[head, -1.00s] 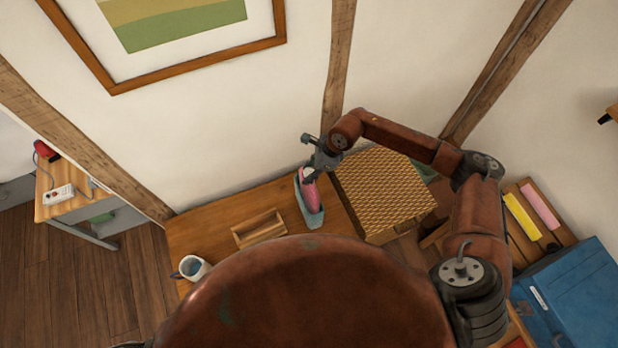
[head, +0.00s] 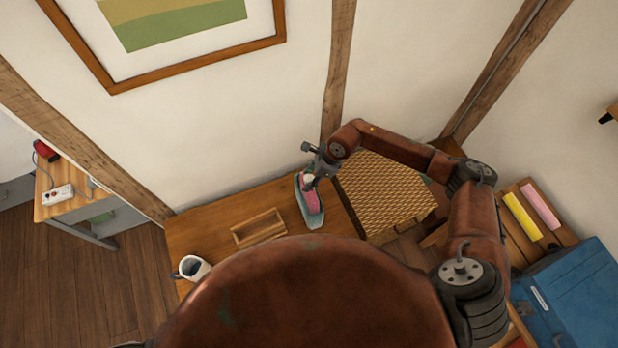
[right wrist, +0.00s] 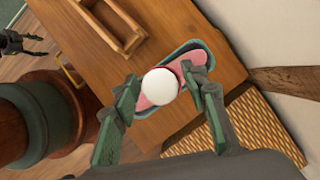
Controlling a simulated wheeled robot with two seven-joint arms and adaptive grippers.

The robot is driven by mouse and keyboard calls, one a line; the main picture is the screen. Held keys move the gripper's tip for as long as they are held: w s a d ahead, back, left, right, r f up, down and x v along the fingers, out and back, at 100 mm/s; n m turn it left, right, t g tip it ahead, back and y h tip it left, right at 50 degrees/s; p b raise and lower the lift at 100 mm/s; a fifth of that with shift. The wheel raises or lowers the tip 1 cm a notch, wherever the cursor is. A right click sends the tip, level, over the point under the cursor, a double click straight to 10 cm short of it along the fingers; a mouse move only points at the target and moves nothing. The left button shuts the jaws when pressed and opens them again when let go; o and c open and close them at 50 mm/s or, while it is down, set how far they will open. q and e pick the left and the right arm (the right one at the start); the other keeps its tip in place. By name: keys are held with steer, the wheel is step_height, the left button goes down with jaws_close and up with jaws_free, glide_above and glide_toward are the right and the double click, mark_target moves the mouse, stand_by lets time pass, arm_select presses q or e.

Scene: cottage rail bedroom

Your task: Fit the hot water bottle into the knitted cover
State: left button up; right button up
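The pink hot water bottle (head: 310,201) stands in the open mouth of the teal knitted cover (head: 315,222) on the wooden desk. Its pink body (right wrist: 150,100) and the cover's rim (right wrist: 203,47) also show in the right wrist view. The bottle's round white cap (right wrist: 160,87) faces the wrist camera. My right gripper (right wrist: 161,80) has its fingers on either side of the cap, with narrow gaps to it; it appears open. The bottle's lower part is hidden in the cover. My left gripper (right wrist: 22,42) shows only in the right wrist view, off the desk, empty with fingers apart.
A shallow wooden tray (head: 258,229) lies left of the cover, and a mug (head: 192,268) stands at the desk's left end. A woven box (head: 385,192) is close on the right. The wall is just behind. Bare desk shows between tray and cover.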

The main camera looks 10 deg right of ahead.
steer(key=shift+o, duration=0.9)
steer(key=shift+d+r, duration=0.15)
steer(key=shift+r, duration=0.35)
steer(key=v, duration=1.1)
steer(key=shift+r, duration=0.1)
